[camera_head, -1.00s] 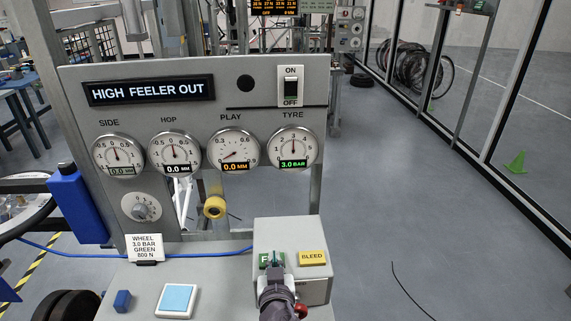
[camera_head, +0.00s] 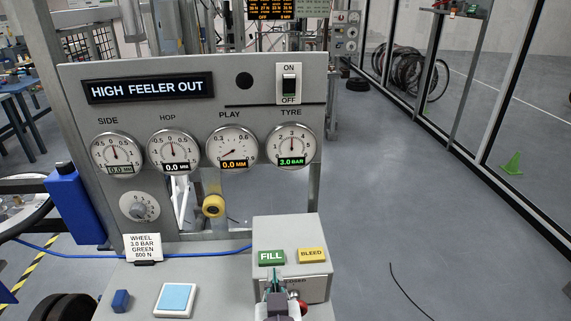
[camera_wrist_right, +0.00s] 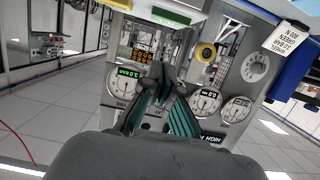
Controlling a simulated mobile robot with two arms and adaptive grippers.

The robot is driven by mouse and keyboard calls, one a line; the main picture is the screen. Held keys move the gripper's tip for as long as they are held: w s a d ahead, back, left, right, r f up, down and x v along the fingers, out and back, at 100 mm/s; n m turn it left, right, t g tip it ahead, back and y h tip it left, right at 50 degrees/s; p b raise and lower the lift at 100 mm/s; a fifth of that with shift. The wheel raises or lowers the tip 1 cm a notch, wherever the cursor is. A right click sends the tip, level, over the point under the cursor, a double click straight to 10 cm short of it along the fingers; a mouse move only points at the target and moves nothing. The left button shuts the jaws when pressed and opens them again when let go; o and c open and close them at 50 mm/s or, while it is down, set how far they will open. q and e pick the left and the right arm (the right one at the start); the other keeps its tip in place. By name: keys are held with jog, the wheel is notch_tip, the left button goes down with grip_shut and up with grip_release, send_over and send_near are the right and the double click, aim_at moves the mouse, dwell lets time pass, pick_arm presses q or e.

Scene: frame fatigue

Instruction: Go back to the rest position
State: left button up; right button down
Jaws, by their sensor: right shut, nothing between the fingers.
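My right gripper (camera_head: 276,282) is low in the head view, just in front of the grey box (camera_head: 318,284) with the green FILL button (camera_head: 271,257) and yellow BLEED button (camera_head: 312,255). Its fingers are shut with nothing between them, and they hide part of the box's front. In the right wrist view the dark green fingers (camera_wrist_right: 160,92) point toward the gauge panel, which appears upside down. The panel (camera_head: 245,190) reads HIGH FEELER OUT, and its TYRE gauge (camera_head: 291,146) reads 3.0 BAR. My left gripper is not in view.
A light blue square pad (camera_head: 176,299), a small blue block (camera_head: 121,300) and a white card (camera_head: 144,247) are on the bench left of the box. A blue bottle (camera_head: 76,205) stands at the left. The floor (camera_head: 410,215) to the right is mostly clear.

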jog(key=s+d+f+g+h, duration=0.1)
jog(key=s+d+f+g, duration=0.45)
jog(key=d+f, duration=0.5)
jog(key=s+d+f+n+g+y, duration=0.1)
jog(key=s+d+f+g, duration=0.25)
jog(key=s, duration=0.35)
jog(key=s+d+f+n+g, duration=0.1)
jog(key=s+d+f+g, duration=0.3)
jog(key=s, duration=0.4)
notch_tip(320, 180, down, 24)
jog(key=r, duration=0.1)
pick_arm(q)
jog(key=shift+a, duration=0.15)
pick_arm(e)
jog(key=s+d+f, duration=0.2)
jog(key=s+f, duration=0.7)
jog(key=s+d+f+g, duration=0.1)
jog(key=s+d+f, duration=0.1)
jog(key=s+f, duration=0.7)
jog(key=shift+f, duration=0.3)
